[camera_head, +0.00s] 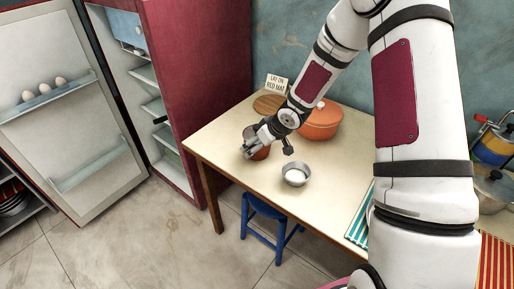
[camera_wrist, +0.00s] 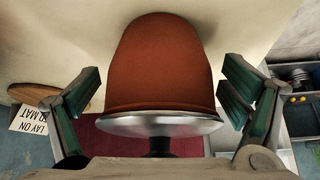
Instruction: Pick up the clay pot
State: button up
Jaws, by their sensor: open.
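The clay pot, a plain reddish-brown vessel (camera_wrist: 160,62), fills the middle of the wrist view, with a silvery rim and a dark knob-like part below it. In the head view it (camera_head: 261,154) stands near the table's left front edge, partly hidden by my gripper (camera_head: 249,147). My gripper is open, its two green-lined fingers on either side of the pot in the wrist view, with a visible gap on each side.
A larger orange lidded pot (camera_head: 321,122) stands behind to the right. A small metal bowl (camera_head: 296,174) is to the front right. A round wooden board (camera_head: 268,103) and a "lay on red mat" sign (camera_head: 277,83) are at the back. A blue stool (camera_head: 268,222) stands below the table (camera_head: 228,126).

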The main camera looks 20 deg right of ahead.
jog(key=shift+w+a+f, duration=0.1)
jog(key=shift+w+f, duration=0.15)
jog(key=shift+f, duration=0.2)
jog(key=c, duration=1.7)
jog(key=shift+r, duration=0.1)
jog(key=shift+c, duration=0.2)
jog(key=shift+r, duration=0.1)
